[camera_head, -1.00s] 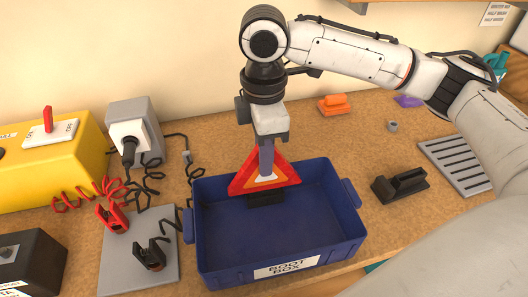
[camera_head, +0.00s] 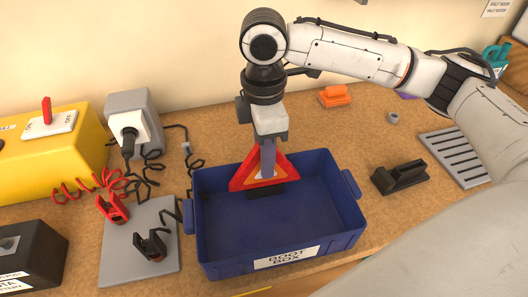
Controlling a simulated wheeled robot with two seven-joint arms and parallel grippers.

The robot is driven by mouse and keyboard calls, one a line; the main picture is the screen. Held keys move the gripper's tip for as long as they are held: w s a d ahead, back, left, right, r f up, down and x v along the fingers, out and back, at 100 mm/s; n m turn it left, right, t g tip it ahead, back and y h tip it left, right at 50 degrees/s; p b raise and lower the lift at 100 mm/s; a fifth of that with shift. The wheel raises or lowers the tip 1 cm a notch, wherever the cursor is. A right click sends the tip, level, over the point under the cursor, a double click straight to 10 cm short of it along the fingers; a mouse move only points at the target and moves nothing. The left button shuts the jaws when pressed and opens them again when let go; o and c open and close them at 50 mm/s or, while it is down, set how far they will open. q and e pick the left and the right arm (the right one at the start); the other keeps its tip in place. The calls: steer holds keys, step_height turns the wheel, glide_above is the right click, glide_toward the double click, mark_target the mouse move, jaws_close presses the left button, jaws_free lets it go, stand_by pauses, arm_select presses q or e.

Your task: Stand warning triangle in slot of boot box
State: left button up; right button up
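The warning triangle (camera_head: 247,180) is red with an orange and white centre. It stands roughly upright at the back inside the blue boot box (camera_head: 327,222), apex up. The black slot (camera_head: 266,190) is on the box floor directly at the triangle's lower edge. I cannot tell from this angle how deep the edge sits in it. My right gripper (camera_head: 267,170) points down and appears shut on the triangle. One finger shows in front of the triangle and covers part of its middle and top; the other finger is hidden. My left gripper is out of view.
A grey plate (camera_head: 120,261) with red and black clamps (camera_head: 152,246) and a yellow switch box (camera_head: 50,160) stand left of the box. A black holder (camera_head: 401,178) and a slotted grey tray (camera_head: 455,158) lie to the right. The box's front floor is empty.

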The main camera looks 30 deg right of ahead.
steer(key=shift+r, duration=0.1)
step_height(320, 180, up, 10)
steer(key=shift+r, duration=0.1)
stand_by(0.3)
stand_by(0.4)
